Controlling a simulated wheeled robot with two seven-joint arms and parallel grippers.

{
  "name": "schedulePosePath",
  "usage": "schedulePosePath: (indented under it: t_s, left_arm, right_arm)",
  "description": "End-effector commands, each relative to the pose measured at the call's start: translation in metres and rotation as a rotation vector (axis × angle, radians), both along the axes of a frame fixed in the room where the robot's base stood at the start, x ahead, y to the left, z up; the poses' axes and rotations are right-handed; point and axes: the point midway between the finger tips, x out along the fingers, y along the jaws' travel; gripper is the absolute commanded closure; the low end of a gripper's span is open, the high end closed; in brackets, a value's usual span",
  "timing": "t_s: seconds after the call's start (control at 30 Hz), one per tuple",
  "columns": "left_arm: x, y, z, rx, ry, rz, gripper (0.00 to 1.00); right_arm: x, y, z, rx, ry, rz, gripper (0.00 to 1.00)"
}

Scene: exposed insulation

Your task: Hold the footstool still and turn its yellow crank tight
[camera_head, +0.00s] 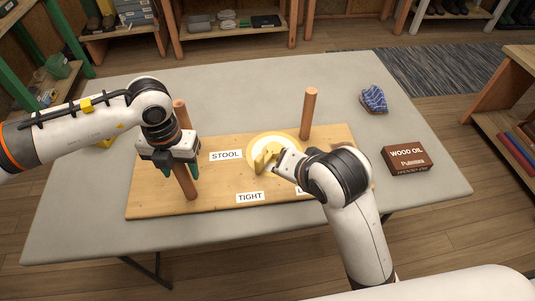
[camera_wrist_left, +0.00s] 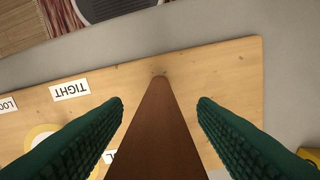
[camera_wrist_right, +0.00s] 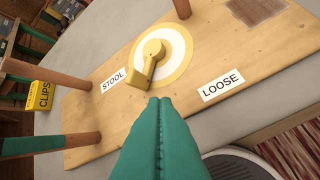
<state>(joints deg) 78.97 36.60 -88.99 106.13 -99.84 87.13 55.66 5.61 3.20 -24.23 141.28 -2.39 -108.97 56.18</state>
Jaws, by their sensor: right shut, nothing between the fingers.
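The footstool (camera_head: 215,190) lies upside down on the table, its wooden legs pointing up. My left gripper (camera_head: 178,170) is around the front left leg (camera_head: 184,182); in the left wrist view its green fingers (camera_wrist_left: 160,105) are apart, with gaps on both sides of the leg (camera_wrist_left: 157,135). The yellow crank (camera_head: 264,157) sits on a white and yellow disc (camera_head: 291,142) on the board. My right gripper (camera_head: 282,166) is shut and empty; in the right wrist view its fingertips (camera_wrist_right: 160,102) are beside the crank's handle (camera_wrist_right: 138,81). Whether they touch is unclear.
Labels read STOOL (camera_head: 226,155), TIGHT (camera_head: 250,197) and LOOSE (camera_wrist_right: 221,85). A wood oil box (camera_head: 408,159) and a blue cloth (camera_head: 374,99) lie on the right of the table (camera_head: 430,185). A yellow clips box (camera_wrist_right: 38,96) stands beyond the stool's left end.

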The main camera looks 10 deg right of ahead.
Motion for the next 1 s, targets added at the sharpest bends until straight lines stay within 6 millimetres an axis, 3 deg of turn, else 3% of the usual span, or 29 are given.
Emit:
schedulePosePath:
  t_s: [0.23,0.37,0.8,1.0]
  left_arm:
    - [0.000,0.002,-0.001,0.006,0.003,0.001,0.47]
    - [0.001,0.001,0.010,0.002,-0.003,0.002,0.47]
    - [0.001,0.000,0.097,0.000,-0.004,0.001,0.47]
    - [0.001,0.000,0.117,0.001,-0.001,0.001,0.47]
  right_arm:
    - [0.000,0.000,0.000,0.000,0.000,0.000,1.00]
    - [0.000,0.000,0.000,0.000,0.000,0.000,1.00]
    - [0.000,0.000,0.000,0.000,0.000,0.000,1.00]
    - [0.000,0.000,0.000,0.000,0.000,0.000,1.00]
